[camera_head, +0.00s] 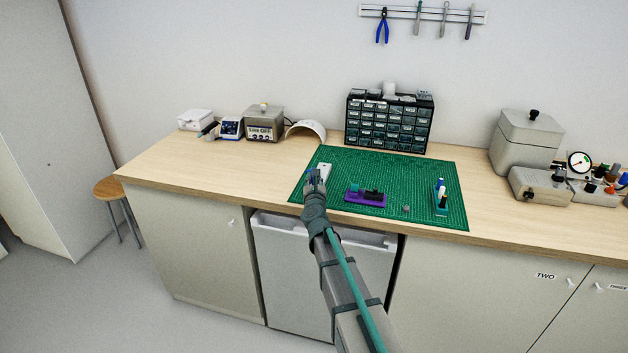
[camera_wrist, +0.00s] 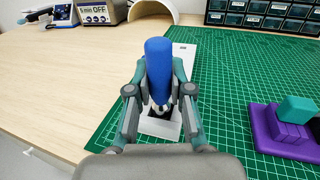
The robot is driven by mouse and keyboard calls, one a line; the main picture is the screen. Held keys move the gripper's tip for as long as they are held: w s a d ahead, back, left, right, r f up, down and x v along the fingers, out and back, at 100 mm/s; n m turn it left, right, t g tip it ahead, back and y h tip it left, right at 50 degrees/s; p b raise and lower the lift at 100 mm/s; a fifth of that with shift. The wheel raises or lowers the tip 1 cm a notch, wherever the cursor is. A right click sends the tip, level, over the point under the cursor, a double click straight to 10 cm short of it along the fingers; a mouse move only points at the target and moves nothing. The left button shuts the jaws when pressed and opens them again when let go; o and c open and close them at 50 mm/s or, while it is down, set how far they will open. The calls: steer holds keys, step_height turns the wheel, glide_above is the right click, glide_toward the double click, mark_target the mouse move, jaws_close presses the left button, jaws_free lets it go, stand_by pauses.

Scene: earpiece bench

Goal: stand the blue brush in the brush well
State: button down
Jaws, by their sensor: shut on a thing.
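The blue brush (camera_wrist: 158,68) stands roughly upright between my gripper's fingers in the wrist view, blue handle up. My gripper (camera_wrist: 160,100) is shut on it, low on the handle. Below it is a white block with a dark opening (camera_wrist: 160,126), apparently the brush well; the brush's lower end is over or in this opening, and I cannot tell which. In the head view my gripper (camera_head: 316,184) is at the left part of the green mat, beside the white block (camera_head: 324,170). The brush is mostly hidden there.
A purple fixture (camera_head: 366,199) with dark and teal parts sits right of my gripper on the green mat (camera_head: 410,172). A green holder (camera_head: 441,207) with blue and white items stands farther right. A drawer cabinet (camera_head: 389,122) and a curved cream piece (camera_head: 308,129) stand behind.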

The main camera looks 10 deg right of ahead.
steer(key=shift+f, duration=0.2)
stand_by(0.3)
steer(key=c, duration=1)
jaws_free()
steer(key=shift+o, duration=0.2)
